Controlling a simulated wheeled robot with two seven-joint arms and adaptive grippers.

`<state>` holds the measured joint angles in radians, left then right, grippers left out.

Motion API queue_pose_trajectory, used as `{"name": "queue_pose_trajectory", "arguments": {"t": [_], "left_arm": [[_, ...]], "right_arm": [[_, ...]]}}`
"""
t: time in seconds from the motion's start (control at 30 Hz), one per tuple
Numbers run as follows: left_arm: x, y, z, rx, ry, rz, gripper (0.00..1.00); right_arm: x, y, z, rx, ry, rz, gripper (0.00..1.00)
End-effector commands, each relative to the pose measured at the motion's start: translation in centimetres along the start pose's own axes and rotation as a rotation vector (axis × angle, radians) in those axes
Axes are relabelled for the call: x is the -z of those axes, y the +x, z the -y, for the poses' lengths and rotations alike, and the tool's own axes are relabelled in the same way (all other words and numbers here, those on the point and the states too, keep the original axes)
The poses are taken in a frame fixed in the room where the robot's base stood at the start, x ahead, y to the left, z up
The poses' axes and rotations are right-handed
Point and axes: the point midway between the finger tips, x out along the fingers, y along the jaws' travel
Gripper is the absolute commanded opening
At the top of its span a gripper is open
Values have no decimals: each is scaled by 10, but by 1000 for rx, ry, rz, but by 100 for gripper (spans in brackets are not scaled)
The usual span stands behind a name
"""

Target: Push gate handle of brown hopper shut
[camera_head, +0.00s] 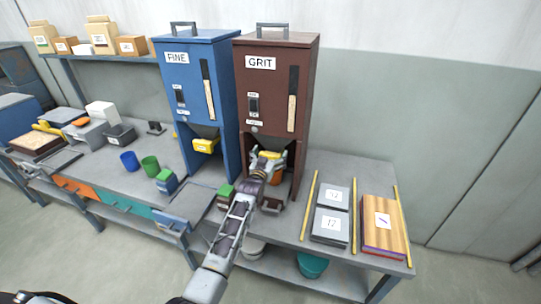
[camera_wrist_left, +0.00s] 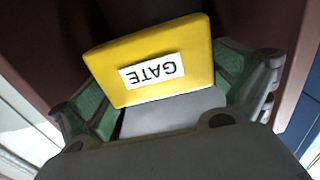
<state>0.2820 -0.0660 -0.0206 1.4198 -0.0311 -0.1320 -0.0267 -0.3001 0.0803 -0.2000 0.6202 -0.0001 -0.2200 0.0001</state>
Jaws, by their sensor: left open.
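The brown hopper (camera_head: 272,100), labelled GRIT, stands on the bench right of the blue one. Its yellow gate handle (camera_head: 271,154) shows below the body, partly covered by my left gripper (camera_head: 266,164). In the left wrist view the handle (camera_wrist_left: 152,48) is a yellow block with an upside-down GATE label. My left gripper (camera_wrist_left: 163,95) is open, with one green-padded finger on each side of the block's near part. I cannot tell whether the fingers touch it. My right gripper is not in view.
An orange container (camera_head: 276,177) is partly visible under the brown hopper. The blue hopper (camera_head: 195,90), labelled FINE, stands close on the left with its own yellow handle (camera_head: 206,145).

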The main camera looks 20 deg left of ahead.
Motion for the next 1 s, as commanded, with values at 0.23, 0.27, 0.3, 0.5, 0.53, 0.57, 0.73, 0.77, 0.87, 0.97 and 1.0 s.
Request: {"name": "queue_pose_trajectory", "arguments": {"t": [0.23, 0.27, 0.3, 0.5, 0.53, 0.57, 0.73, 0.77, 0.87, 0.97, 1.0], "left_arm": [[-1, 0, 0, 0, 0, 1, 100], [-1, -1, 0, 0, 0, 1, 100], [-1, -1, 0, 0, 0, 1, 100], [-1, -8, 0, 0, 0, 0, 100], [-1, -9, 0, 0, 0, 0, 100], [-1, -11, 0, 0, 0, 0, 100], [-1, -23, 0, 0, 0, 1, 100], [-2, -26, 0, 0, 0, 1, 100], [-1, -34, 0, 0, 0, 2, 100], [-1, -42, 0, 0, 0, 1, 100], [-2, -46, 0, 0, 0, 2, 100]], "right_arm": [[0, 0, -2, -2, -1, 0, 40], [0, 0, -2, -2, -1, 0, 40], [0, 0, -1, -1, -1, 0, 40], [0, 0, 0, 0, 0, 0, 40], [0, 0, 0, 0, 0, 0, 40], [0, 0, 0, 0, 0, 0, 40], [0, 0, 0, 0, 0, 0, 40], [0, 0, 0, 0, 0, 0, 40], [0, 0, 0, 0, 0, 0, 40], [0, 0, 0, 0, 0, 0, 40], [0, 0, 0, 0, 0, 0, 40]]}}
